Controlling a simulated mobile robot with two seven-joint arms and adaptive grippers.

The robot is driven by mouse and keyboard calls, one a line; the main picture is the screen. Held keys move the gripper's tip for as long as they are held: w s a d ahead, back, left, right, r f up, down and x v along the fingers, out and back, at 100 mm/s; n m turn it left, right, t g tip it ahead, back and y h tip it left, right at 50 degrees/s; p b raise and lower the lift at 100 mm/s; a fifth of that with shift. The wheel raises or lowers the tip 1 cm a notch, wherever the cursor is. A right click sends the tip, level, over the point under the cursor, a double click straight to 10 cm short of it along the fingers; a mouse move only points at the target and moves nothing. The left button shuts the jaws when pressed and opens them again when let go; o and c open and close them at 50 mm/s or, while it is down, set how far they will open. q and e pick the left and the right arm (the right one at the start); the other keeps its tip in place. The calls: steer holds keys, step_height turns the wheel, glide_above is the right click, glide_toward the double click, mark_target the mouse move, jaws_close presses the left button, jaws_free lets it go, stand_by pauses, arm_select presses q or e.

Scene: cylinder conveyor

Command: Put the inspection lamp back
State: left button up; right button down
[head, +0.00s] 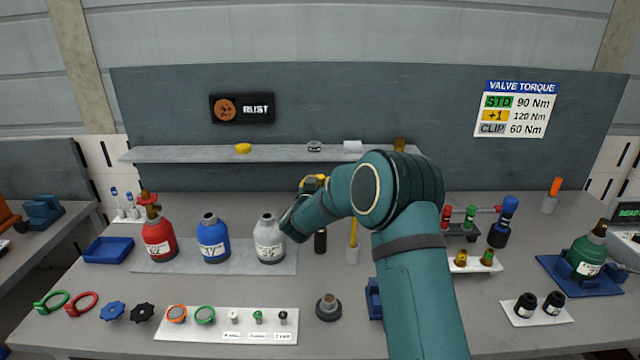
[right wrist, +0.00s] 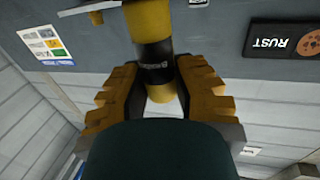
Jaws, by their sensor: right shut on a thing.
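My right gripper (head: 314,182) is in the middle of the head view, raised above the bench behind the grey bottle and mostly hidden by my own arm. In the right wrist view its two yellow ridged fingers (right wrist: 160,92) are shut on a yellow cylinder with a black band, which looks like the inspection lamp (right wrist: 153,55). In the head view the lamp cannot be told clearly from the yellow fingers. My left gripper is not in view.
A grey holder (head: 352,256) with a yellow stick and a small black cylinder (head: 320,242) stand below my right gripper. Red (head: 158,240), blue (head: 212,240) and grey (head: 269,240) bottles stand left of it. A wall shelf (head: 200,154) runs behind.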

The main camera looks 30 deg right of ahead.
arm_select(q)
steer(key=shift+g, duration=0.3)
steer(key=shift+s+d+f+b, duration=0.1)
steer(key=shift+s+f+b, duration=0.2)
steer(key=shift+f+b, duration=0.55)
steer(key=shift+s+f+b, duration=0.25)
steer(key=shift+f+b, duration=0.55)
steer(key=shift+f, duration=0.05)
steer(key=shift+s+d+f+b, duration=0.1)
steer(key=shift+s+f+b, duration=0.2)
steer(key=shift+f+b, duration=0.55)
arm_select(e)
steer(key=shift+f, duration=3.35)
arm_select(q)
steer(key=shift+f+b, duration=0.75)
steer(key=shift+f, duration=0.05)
arm_select(e)
steer(key=shift+f, duration=1.05)
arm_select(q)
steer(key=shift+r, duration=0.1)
arm_select(e)
steer(key=c, duration=0.8)
jaws_free()
steer(key=shift+r, duration=0.1)
arm_select(q)
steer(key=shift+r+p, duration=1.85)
steer(key=shift+p, duration=0.05)
arm_select(e)
steer(key=shift+r, duration=3)
